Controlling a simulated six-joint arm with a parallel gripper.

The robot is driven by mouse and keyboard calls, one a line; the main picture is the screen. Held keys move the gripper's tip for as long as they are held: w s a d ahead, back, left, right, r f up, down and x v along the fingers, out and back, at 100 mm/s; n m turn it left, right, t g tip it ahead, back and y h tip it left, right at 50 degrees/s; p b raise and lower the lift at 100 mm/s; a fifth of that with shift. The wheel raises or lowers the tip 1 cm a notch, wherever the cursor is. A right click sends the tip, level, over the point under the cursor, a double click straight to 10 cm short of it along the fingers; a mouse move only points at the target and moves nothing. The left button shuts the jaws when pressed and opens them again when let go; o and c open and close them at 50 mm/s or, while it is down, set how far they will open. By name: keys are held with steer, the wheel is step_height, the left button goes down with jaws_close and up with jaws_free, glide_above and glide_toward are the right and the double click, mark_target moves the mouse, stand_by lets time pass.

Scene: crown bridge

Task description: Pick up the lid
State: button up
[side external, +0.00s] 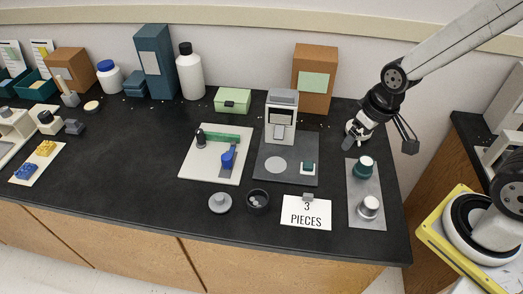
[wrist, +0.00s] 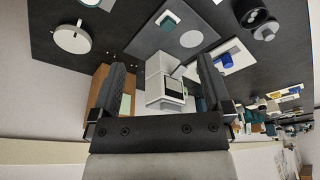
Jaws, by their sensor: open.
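The lid (side external: 220,203) is a round grey disc with a small knob on top. It lies flat on the black bench near the front edge, left of an open black cup (side external: 258,201) that holds small pieces. My gripper (side external: 350,139) is high at the right of the bench, well away from the lid, to its right and farther back. In the wrist view my gripper (wrist: 162,72) has its two fingers wide apart with nothing held between them.
A "3 PIECES" card (side external: 306,213) lies right of the cup. Behind are a white board (side external: 190,168) with a green bar and blue lever, and a dark mat (side external: 266,177) with a white device (side external: 280,123). A grey plate (side external: 354,190) bears two knobbed pieces. Bench left of the lid is clear.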

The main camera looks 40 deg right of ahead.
steer(key=w+a+f+n+g+y, duration=0.15)
steer(key=w+a+f+n, duration=0.25)
steer(key=w+a+n, duration=0.55)
steer(key=n+g+y, duration=0.1)
steer(key=n+y, duration=0.2)
steer(key=n, duration=0.5)
glide_toward(219, 197)
step_height(219, 197, down, 2)
steer(key=shift+w+a+f, duration=0.15)
steer(key=shift+a+f, duration=0.15)
steer(key=shift+a, duration=0.2)
steer(key=shift+x, duration=1.3)
steer(key=shift+x, duration=2.6)
steer(key=c, duration=0.9)
